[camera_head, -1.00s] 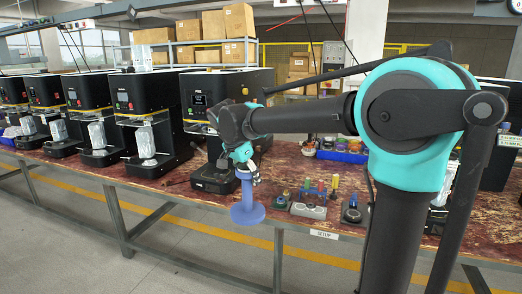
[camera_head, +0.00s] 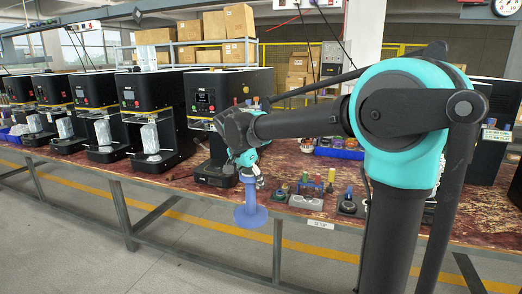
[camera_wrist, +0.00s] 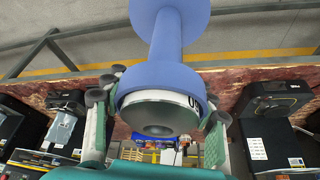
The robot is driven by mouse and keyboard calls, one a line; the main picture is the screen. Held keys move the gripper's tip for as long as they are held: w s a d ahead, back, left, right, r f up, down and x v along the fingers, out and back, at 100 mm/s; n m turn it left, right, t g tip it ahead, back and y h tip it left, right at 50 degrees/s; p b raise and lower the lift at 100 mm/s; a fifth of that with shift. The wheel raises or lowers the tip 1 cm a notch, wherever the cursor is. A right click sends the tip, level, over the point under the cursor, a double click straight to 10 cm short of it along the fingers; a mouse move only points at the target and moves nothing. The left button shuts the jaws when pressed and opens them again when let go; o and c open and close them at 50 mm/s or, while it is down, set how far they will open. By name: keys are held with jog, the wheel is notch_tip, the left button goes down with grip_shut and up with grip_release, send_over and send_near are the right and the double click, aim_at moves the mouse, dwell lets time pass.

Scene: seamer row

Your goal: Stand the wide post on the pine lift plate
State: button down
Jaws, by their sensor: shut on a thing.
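The wide post is blue, with a round flange base, a narrower stem and a wider collar. In the head view the post (camera_head: 251,214) hangs roughly upright below my gripper (camera_head: 247,166), in front of the bench's front edge. In the wrist view my gripper (camera_wrist: 158,108) is shut around the collar end of the post (camera_wrist: 166,72), with a pale ring bearing partly hidden lettering. The nearest black seamer (camera_head: 232,88) stands behind my gripper. Its small name label is hard to read, and my arm hides its plate area. I cannot make out the pine lift plate.
More black seamers (camera_head: 146,88) with silvery packs line the bench to the left. A grey holder (camera_head: 308,203) with coloured pegs and a dark round fixture (camera_head: 348,207) are right of the post. A blue bin (camera_head: 340,153) is farther back. The floor in front is clear.

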jog(key=w+d+f+n+y, duration=0.1)
jog(key=w+d+f+n, duration=0.2)
jog(key=d+f, duration=0.45)
jog(key=w+d+f+n+t+y, duration=0.1)
jog(key=w+d+f+n, duration=0.2)
jog(key=d+f, duration=0.5)
jog(key=w+d+f+n+y, duration=0.1)
jog(key=w+d+f+n, duration=0.1)
jog(key=w+d+f, duration=0.5)
jog(key=s+a+f, duration=0.1)
jog(key=s+f, duration=0.7)
jog(key=s, duration=0.1)
jog(key=shift+f, duration=0.25)
